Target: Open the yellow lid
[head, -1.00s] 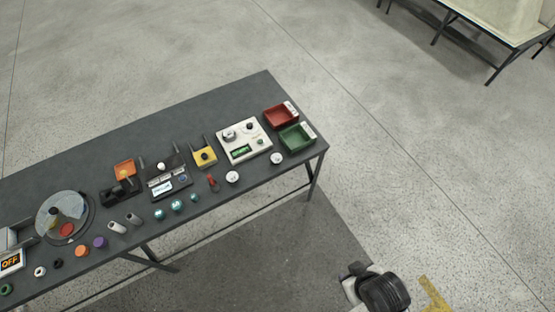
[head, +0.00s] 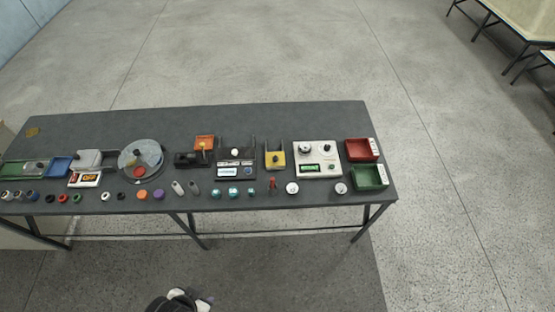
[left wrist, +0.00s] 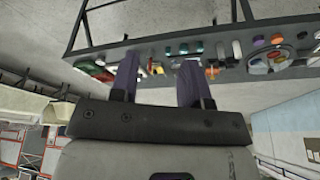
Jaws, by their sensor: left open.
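A small yellow lidded unit (head: 275,159) with a dark knob stands on the dark table, right of the middle in the head view. Two dark upright posts rise at its back. It looks closed, but it is too small to be sure. My left gripper (left wrist: 160,82) is open and empty in the left wrist view, with its two dark fingers apart and the table beyond them. Part of the left arm's end shows at the bottom edge of the head view, in front of the table and well away from the yellow unit. My right gripper is in neither view.
The dark table (head: 120,116) carries a white panel (head: 318,160) right of the yellow unit and a grey device (head: 236,157) to its left. Red (head: 361,149) and green (head: 369,177) bins stand at the right end. Small knobs line the front edge.

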